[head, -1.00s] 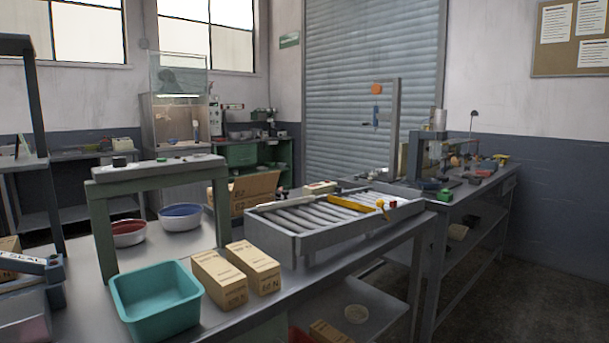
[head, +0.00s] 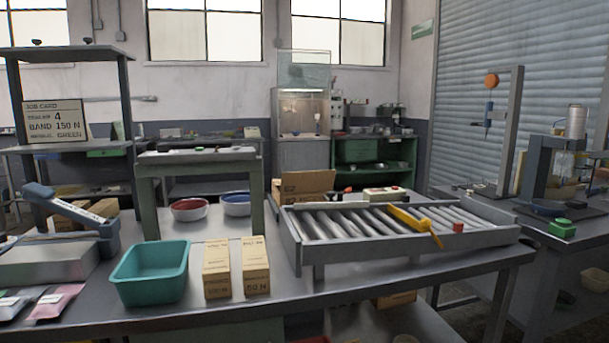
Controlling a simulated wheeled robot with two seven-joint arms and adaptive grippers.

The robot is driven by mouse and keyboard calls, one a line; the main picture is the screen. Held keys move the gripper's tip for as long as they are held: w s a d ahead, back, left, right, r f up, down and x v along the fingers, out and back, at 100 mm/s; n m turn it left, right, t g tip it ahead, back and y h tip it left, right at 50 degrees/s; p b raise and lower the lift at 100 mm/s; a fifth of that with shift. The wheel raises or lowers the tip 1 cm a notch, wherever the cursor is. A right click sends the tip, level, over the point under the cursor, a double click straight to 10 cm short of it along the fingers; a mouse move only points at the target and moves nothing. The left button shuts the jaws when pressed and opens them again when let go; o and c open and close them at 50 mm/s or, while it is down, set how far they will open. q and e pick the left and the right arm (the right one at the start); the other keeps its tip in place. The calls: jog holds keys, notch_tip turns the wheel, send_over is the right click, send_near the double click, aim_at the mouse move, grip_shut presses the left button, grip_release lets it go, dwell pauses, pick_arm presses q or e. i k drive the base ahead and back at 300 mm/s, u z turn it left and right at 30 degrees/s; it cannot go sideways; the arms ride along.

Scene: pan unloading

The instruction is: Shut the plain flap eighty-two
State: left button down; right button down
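An open cardboard box (head: 287,198) stands on the bench behind the roller tray, partly hidden by it. A brown cardboard flap (head: 312,181) rises at the box, with a small dark marking at its left that looks like 82 or 62. The other flaps and the inside of the box are too small or hidden to tell. Neither of my grippers is in view.
The roller tray (head: 297,258) with a yellow bar (head: 407,218) lies in front of the box. A green stand (head: 147,170), red bowl (head: 189,213), blue bowl (head: 236,208), teal bin (head: 150,290) and two small cartons (head: 216,270) (head: 255,267) are to the left.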

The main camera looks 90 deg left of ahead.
aim_at(318, 180)
jog(key=u, duration=1.85)
